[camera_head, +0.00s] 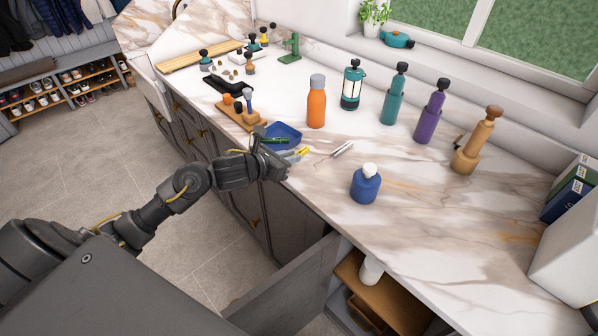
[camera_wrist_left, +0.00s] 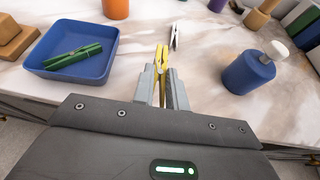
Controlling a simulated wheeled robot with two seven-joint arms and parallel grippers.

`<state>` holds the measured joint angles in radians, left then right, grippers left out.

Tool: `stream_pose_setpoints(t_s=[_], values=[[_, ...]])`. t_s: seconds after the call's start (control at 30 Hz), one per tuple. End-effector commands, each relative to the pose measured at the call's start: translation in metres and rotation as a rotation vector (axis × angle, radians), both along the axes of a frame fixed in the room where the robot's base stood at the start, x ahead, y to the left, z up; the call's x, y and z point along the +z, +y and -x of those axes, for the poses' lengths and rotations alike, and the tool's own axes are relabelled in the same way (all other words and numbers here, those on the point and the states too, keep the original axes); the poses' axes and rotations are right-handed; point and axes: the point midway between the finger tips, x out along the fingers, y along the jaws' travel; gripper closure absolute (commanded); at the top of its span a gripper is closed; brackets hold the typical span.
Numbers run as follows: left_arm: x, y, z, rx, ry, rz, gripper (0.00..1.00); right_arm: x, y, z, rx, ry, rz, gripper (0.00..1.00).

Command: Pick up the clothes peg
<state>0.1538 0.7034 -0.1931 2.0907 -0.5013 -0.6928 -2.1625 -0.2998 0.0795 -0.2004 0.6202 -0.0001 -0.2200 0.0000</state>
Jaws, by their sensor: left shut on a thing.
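A yellow clothes peg (camera_wrist_left: 162,57) is between the fingertips of my left gripper (camera_wrist_left: 163,88) in the left wrist view. The fingers are closed on its near end, and its far end sticks out forward. In the head view the yellow peg shows at the tip of my left gripper (camera_head: 287,160), low at the counter's front edge. A metal-grey peg (camera_head: 343,149) lies on the counter just beyond it, apart from the gripper. A green peg (camera_wrist_left: 73,57) lies in a blue tray (camera_wrist_left: 100,72), left of the gripper. My right gripper is not in view.
A blue bottle with a white cap (camera_head: 365,185) stands to the right. An orange bottle (camera_head: 316,108) and several other bottles stand farther back. A wooden stand (camera_head: 236,121) is beyond the tray.

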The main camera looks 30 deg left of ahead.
Motion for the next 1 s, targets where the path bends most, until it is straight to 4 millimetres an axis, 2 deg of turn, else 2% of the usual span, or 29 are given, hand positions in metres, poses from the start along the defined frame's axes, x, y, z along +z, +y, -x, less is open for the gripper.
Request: stream_pose_setpoints(t_s=[0.03,0.1,0.3,0.5,0.7,1.0], values=[[0.014,0.012,0.004,-0.001,-0.006,-0.015,1.00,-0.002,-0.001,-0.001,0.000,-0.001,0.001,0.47],[0.031,0.024,0.010,-0.002,-0.006,-0.014,1.00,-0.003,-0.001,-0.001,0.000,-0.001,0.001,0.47],[0.045,0.064,0.028,-0.001,0.000,-0.010,1.00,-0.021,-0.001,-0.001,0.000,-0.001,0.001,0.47],[0.058,0.091,0.040,0.001,0.003,-0.004,1.00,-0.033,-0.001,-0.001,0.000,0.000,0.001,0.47],[0.067,0.102,0.044,-0.001,0.000,0.000,1.00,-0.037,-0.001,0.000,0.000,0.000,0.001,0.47],[0.069,0.104,0.045,-0.001,0.000,0.002,1.00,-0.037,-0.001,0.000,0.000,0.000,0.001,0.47]])
